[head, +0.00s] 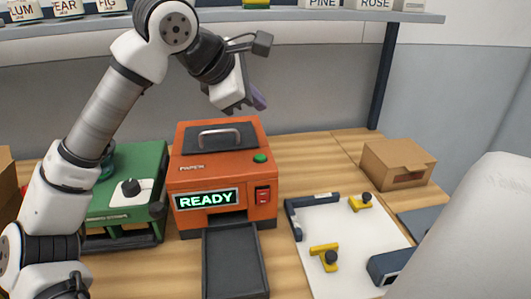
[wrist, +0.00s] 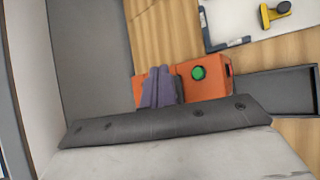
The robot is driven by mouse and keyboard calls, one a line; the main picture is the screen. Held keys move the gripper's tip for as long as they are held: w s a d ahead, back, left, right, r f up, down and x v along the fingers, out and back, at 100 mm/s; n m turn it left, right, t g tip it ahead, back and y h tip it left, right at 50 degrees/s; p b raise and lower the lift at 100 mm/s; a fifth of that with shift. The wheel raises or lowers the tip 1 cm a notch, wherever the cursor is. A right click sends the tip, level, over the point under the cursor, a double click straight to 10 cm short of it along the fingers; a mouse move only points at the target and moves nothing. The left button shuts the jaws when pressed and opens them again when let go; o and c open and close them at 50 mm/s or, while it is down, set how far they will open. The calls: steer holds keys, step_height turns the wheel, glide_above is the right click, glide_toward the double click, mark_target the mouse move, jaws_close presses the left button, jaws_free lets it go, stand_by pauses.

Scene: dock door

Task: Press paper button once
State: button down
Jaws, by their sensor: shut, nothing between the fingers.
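An orange machine (head: 184,182) marked "PAPER" stands on the wooden bench in the head view. Its lit display (head: 206,200) reads "READY". A green round button (head: 260,158) sits on its top at the front right, and a red rocker switch (head: 263,195) is on its front. My gripper (head: 259,101) is above and behind the machine, apart from it, with its purplish fingers shut and empty. In the wrist view the fingers (wrist: 158,88) cover part of the orange machine (wrist: 218,86). The green button (wrist: 198,72) shows clear to their right.
A black tray (head: 234,262) extends from the machine's front. A green machine (head: 150,160) stands close on the left. A white board (head: 340,235) with yellow clamps (head: 325,256) lies to the right, with a cardboard box (head: 398,162) beyond. A shelf (head: 290,16) with labelled jars runs above.

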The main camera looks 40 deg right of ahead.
mark_target(256, 160)
steer(key=shift+a, duration=0.1)
step_height(256, 160, down, 9)
steer(key=b, duration=0.6)
steer(key=shift+r+b, duration=0.1)
steer(key=shift+b, duration=0.2)
stand_by(1.8)
steer(key=shift+f+b, duration=0.35)
steer(key=shift+f, duration=0.05)
